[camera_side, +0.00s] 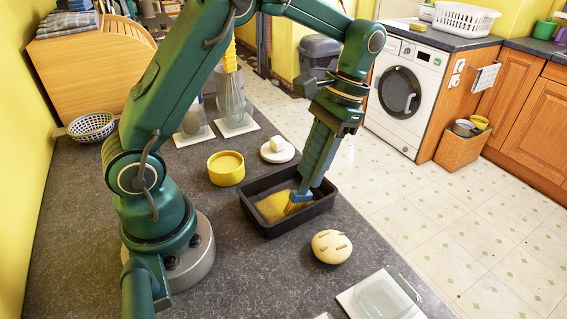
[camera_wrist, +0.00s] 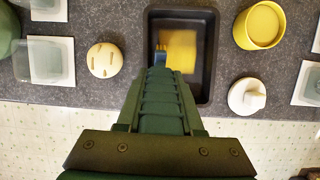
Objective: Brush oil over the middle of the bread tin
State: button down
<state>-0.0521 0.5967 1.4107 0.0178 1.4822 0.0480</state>
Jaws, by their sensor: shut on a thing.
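The dark bread tin (camera_side: 302,222) stands on the grey worktop near its right edge; it also shows in the wrist view (camera_wrist: 211,70). A yellow patch (camera_side: 271,206) covers part of its floor, and the same patch lies in the middle of the tin in the wrist view (camera_wrist: 180,47). My gripper (camera_side: 307,186) points down into the tin and is shut on a small blue brush (camera_side: 298,197). The brush's blue part also shows at my fingertips in the wrist view (camera_wrist: 159,58). The yellow bristles are low in the tin, beside the patch; exact contact is hard to tell.
A round yellow pot (camera_side: 226,169) stands beyond the tin. A white dish with a knob-like lump (camera_side: 278,151) is close by. A cream round thing with brown marks (camera_side: 331,247) sits in front of the tin. Clear containers stand on white boards (camera_side: 379,298).

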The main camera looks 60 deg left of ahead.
jog(key=shift+w, duration=0.1)
jog(key=w, duration=0.4)
jog(key=shift+w+a, duration=0.15)
dwell(0.4)
dwell(0.4)
jog(key=a, duration=0.6)
jog(key=shift+s+a, duration=0.3)
jog(key=shift+a, duration=0.1)
jog(key=shift+d, duration=0.1)
jog(key=d, duration=0.6)
jog(key=shift+w+d, duration=0.3)
dwell(0.4)
dwell(0.3)
